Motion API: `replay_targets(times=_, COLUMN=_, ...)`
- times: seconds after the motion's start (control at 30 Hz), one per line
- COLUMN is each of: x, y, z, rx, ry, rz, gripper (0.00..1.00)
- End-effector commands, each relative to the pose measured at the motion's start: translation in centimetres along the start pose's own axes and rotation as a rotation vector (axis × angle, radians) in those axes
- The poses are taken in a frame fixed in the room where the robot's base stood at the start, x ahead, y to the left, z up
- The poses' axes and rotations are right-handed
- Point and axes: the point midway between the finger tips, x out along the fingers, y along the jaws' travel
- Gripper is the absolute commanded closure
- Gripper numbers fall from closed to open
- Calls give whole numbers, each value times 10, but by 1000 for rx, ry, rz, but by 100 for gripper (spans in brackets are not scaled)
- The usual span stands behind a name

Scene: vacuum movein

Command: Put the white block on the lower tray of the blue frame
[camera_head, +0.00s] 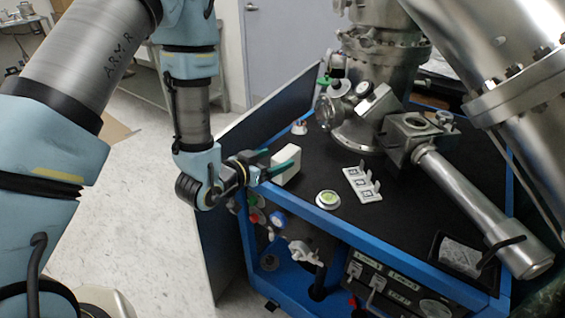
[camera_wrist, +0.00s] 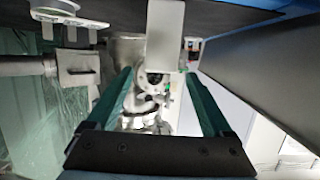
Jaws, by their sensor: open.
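The white block (camera_head: 288,173) stands on the black top near its left edge. My gripper (camera_head: 284,160) is open at the block, with its teal fingers close to it. In the wrist view the white block (camera_wrist: 165,32) lies ahead of the gap between the fingertips (camera_wrist: 160,72), with space on both sides. Contact cannot be told. The blue frame (camera_head: 247,232) carries the black top. Its lower part is open at the front, with fittings and a panel in it; the lower tray's surface is mostly hidden.
A white bracket (camera_head: 361,184) and a small round green-topped item (camera_head: 328,199) sit to the block's right. A large metal vacuum assembly (camera_head: 365,130) stands behind. A dark side panel (camera_head: 225,215) borders the frame's left. A black tray (camera_head: 462,256) sits at the front right.

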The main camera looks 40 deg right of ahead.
Motion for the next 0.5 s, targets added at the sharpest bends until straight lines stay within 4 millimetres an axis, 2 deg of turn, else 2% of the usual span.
replay_targets(times=0.2, x=31, y=0, z=-1, rx=0, ry=1, rz=1, gripper=15)
replay_targets(times=0.37, x=41, y=0, z=-1, rx=-1, ry=0, rz=0, gripper=15)
replay_targets(times=0.5, x=57, y=1, z=0, rx=0, ry=0, rz=2, gripper=15)
